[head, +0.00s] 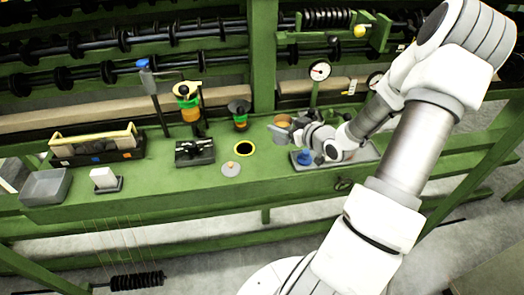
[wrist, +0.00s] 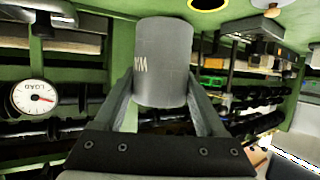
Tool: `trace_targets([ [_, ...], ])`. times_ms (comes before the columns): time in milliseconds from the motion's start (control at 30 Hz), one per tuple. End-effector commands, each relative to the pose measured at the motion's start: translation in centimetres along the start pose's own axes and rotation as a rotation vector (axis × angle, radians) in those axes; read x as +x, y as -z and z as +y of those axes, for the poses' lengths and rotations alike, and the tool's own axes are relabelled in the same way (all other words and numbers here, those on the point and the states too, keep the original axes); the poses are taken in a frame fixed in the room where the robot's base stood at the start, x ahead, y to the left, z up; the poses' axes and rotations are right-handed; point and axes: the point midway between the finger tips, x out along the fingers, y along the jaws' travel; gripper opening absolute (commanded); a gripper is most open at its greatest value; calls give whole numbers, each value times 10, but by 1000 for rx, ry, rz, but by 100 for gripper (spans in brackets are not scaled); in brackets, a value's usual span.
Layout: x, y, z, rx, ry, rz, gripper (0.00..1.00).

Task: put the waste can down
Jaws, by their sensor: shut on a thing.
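In the head view the can (head: 281,134) shows at the left end of my gripper (head: 296,131), above the back part of the green bench (head: 150,190). Its open top looks brownish inside. I cannot tell whether its base touches the bench. A black disc with a yellow ring (head: 244,148) lies on the bench left of the can.
A grey disc with a knob (head: 230,169) lies in front of the yellow ring. A tray with a blue item (head: 304,157) sits below my gripper. A black fixture (head: 195,152), a spool stand (head: 188,100) and a grey bin (head: 46,186) stand left. A dial gauge (head: 319,71) rises behind.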

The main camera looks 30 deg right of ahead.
Motion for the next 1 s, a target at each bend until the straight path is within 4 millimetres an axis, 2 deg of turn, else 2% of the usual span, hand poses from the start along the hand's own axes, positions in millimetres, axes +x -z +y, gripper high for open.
trace_targets([
  [33,8,-8,-13,2,7,1,0],
  [100,16,-14,-28,2,6,1,0],
  [200,25,-21,-45,0,4,0,0],
  [333,32,-26,-57,0,2,2,0],
  [467,35,-30,-60,0,-1,2,0],
  [733,48,-61,-60,0,-1,1,0],
  [1000,49,-64,-60,-3,-2,3,0],
])
